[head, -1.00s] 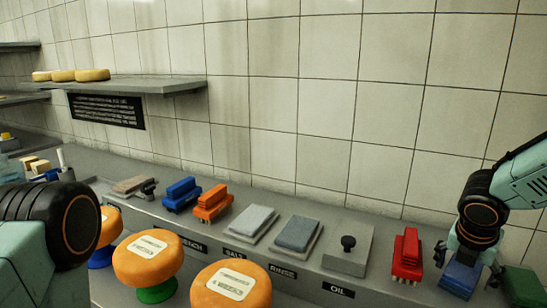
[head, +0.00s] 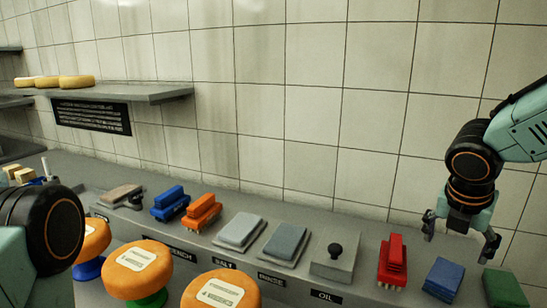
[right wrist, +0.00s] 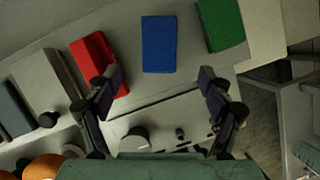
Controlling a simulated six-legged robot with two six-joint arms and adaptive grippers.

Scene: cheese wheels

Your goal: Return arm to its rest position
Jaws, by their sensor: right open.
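My right gripper (head: 461,240) is open and empty, raised above the counter behind the red brush and the blue block in the head view. In the right wrist view its two fingers (right wrist: 163,95) are spread wide with nothing between them. The blue block (head: 444,279) lies on the counter, apart from the fingers; it also shows in the right wrist view (right wrist: 159,44). My left arm shows at the lower left of the head view, but its gripper is out of the picture.
The red brush (head: 392,262) and green block (head: 504,289) flank the blue block. An oil container with a black knob (head: 335,250), grey pads, and orange and blue brushes line the counter (head: 300,222). Orange cheese wheels (head: 137,268) stand in front. A shelf (head: 150,94) holds more wheels.

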